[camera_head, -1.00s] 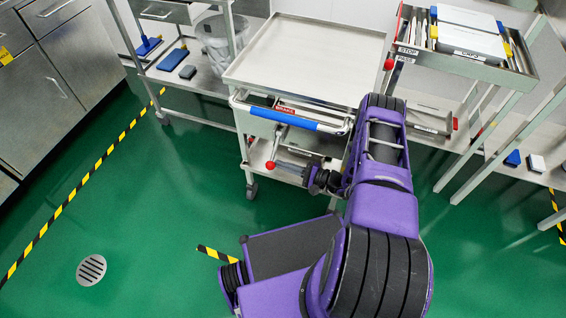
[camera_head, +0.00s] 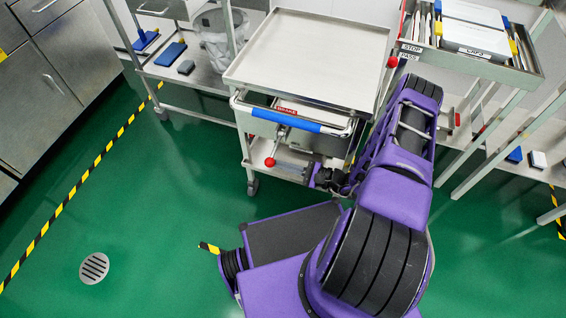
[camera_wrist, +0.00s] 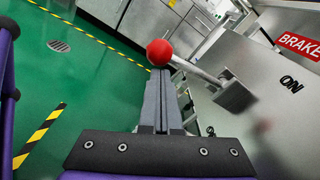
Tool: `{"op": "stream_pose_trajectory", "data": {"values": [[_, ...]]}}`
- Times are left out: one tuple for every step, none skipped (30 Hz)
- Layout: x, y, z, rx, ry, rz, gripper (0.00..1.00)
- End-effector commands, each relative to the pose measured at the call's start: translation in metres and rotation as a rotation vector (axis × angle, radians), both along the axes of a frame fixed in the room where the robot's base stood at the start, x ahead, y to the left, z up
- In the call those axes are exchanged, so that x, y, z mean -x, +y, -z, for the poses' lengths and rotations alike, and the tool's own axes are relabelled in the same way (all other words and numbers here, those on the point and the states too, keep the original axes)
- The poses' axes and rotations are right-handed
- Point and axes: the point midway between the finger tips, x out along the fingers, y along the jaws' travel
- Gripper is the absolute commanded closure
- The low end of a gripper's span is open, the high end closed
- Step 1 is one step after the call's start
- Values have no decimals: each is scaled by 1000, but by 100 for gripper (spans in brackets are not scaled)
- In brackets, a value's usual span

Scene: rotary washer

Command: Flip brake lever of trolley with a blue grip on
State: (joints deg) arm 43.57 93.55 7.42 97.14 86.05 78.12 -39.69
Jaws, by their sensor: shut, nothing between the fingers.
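The trolley with a blue grip (camera_head: 285,121) stands ahead of my arm. Its brake lever ends in a red ball (camera_head: 270,162) that hangs low at the trolley's front. In the wrist view the ball (camera_wrist: 160,51) sits at the tips of my gripper, and the lever's rod (camera_wrist: 198,73) runs right to a metal block (camera_wrist: 234,96). My gripper (camera_wrist: 161,72) is shut and empty, its fingers pointing at the ball; I cannot tell if they touch it. In the head view my gripper (camera_head: 279,167) lies just right of the ball. A red BRAKE label (camera_wrist: 298,45) and an ON mark (camera_wrist: 291,84) are on the panel.
Green floor (camera_head: 150,215) is clear at the left front.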

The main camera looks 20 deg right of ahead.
Motion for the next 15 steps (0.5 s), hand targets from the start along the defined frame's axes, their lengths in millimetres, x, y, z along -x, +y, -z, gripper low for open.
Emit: {"op": "stream_pose_trajectory", "data": {"values": [[1,0,-6,-26,33,1,100],[1,1,-9,-42,57,1,100],[2,1,-13,-66,87,1,100],[3,2,-16,-83,109,1,100],[3,2,-19,-99,134,0,100],[3,2,-22,-120,165,1,100],[4,2,-25,-136,187,0,100],[4,3,-28,-154,209,0,100],[4,3,-32,-177,240,-1,100],[4,3,-34,-191,261,0,100],[4,3,-37,-206,283,0,100],[4,3,-40,-227,311,0,100],[4,3,-43,-242,331,0,100],[3,3,-45,-257,351,0,100],[3,2,-49,-275,377,-1,100]]}}
